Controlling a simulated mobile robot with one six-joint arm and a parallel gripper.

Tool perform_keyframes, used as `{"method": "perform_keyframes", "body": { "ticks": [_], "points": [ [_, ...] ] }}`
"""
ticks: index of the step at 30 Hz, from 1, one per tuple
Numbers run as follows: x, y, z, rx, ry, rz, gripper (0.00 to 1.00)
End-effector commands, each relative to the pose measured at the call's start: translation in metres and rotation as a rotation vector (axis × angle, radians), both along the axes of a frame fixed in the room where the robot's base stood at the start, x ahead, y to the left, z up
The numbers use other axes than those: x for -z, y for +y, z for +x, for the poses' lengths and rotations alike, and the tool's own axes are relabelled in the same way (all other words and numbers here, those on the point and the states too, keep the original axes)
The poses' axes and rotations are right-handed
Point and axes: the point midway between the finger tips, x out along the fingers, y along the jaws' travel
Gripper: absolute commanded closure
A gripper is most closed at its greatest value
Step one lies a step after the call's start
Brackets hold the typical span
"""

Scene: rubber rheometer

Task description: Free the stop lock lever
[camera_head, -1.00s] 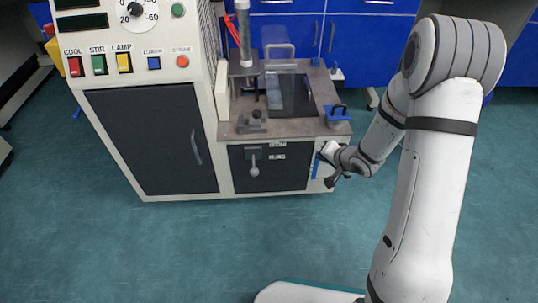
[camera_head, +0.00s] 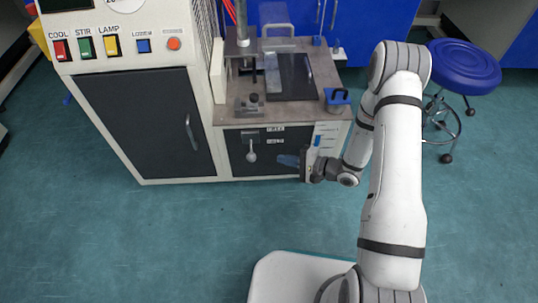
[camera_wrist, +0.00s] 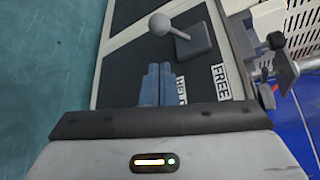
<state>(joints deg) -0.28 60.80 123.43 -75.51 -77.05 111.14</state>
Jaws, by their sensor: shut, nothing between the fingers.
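The stop lock lever (camera_head: 251,147) is a grey rod with a ball knob on a square plate, on the dark front panel under the bench top. It hangs down in the head view. In the wrist view the lever (camera_wrist: 178,32) sits beyond my fingertips, its ball at the upper middle. Beside the plate is a FREE label (camera_wrist: 221,82); a second label (camera_wrist: 181,91) is partly hidden by my fingers. My gripper (camera_head: 279,159) is shut and empty, pointing left at the panel, right of the ball and apart from it. Its blue fingers (camera_wrist: 159,67) are together.
A grey cabinet door (camera_head: 148,125) with a handle is left of the panel. Above are the bench top (camera_head: 304,109) with a dark plate and a blue-handled block (camera_head: 337,100). A blue stool (camera_head: 464,67) stands at the right. The floor in front is clear.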

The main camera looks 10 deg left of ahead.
Motion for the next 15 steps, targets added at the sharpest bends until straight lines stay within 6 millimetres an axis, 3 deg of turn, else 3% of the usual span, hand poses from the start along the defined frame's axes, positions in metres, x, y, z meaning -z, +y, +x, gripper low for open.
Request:
{"method": "perform_keyframes", "body": {
  "ticks": [15],
  "points": [
    [0.023,0.078,0.019,0.001,-0.003,0.000,1.00]
  ]
}}
